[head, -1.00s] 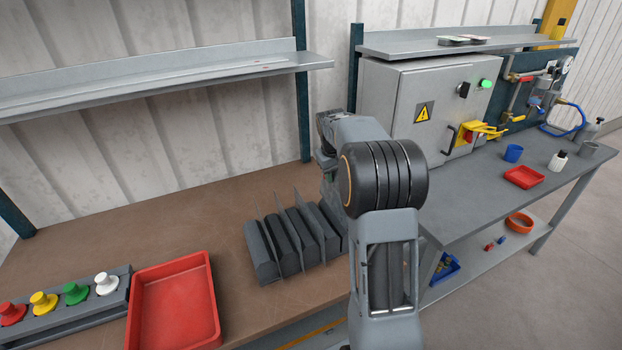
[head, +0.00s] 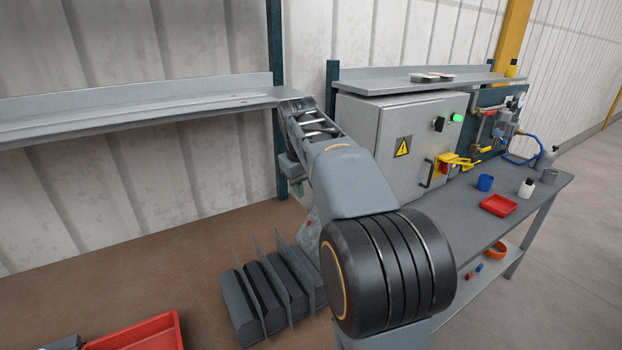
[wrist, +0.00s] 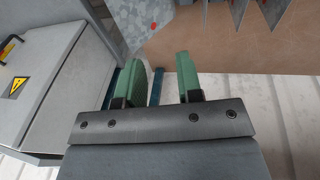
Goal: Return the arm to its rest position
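My arm rises in the head view from the bottom right and bends towards the back left, above the brown bench. My gripper (wrist: 160,58) shows in the wrist view with two green fingers spread apart and nothing held between them.
A dark rack of upright blocks and plates (head: 244,312) stands on the brown bench (head: 150,258), left of my arm. A red tray (head: 140,335) is at the bottom left. A grey cabinet (head: 362,130) stands right of my arm. A metal shelf (head: 130,118) runs along the wall.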

